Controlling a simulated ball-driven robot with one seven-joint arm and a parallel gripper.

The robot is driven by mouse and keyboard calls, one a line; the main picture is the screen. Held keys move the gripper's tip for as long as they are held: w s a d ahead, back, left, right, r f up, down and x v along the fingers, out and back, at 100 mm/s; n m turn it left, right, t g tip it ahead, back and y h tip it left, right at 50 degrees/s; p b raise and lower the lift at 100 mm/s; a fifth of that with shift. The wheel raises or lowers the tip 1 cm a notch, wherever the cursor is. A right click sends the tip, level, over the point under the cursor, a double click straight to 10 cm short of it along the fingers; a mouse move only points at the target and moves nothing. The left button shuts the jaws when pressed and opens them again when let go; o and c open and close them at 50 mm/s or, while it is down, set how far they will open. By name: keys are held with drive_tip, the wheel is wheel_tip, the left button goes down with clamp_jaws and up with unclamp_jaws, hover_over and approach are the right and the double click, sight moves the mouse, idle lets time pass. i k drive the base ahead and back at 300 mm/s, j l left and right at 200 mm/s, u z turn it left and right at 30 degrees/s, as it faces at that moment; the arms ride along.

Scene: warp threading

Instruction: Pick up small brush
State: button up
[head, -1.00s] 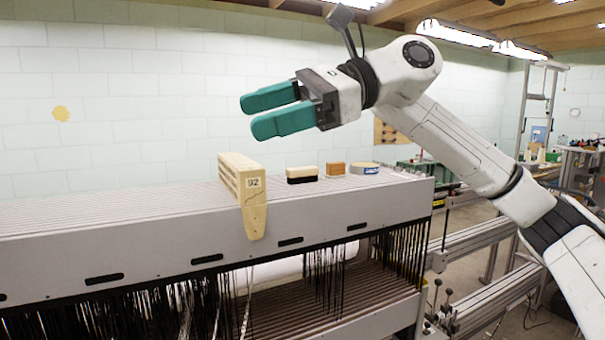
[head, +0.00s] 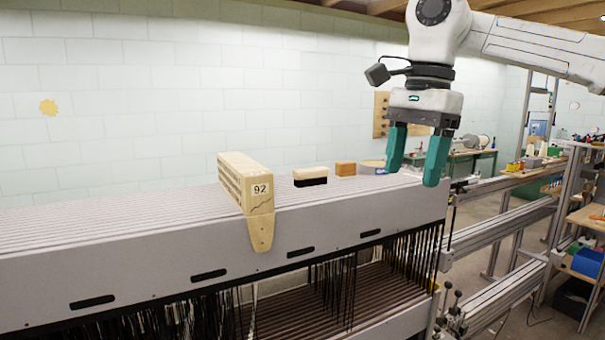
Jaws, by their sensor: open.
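The small brush (head: 311,177), with a cream top and black bristles, rests on the ribbed top of the loom frame. My gripper (head: 413,174) points downward with its two green fingers apart and nothing between them. It is to the right of the brush, near the right end of the frame top and clear of the brush.
A wooden block marked 92 (head: 247,185) sits left of the brush and overhangs the front edge. A small orange-brown block (head: 345,169) and a round tape-like roll (head: 372,167) lie between brush and gripper. Dark threads (head: 338,285) hang below the frame (head: 150,262).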

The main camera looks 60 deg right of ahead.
sight(313, 176)
drive_tip(key=i+l, duration=0.95)
drive_tip(key=i, duration=0.1)
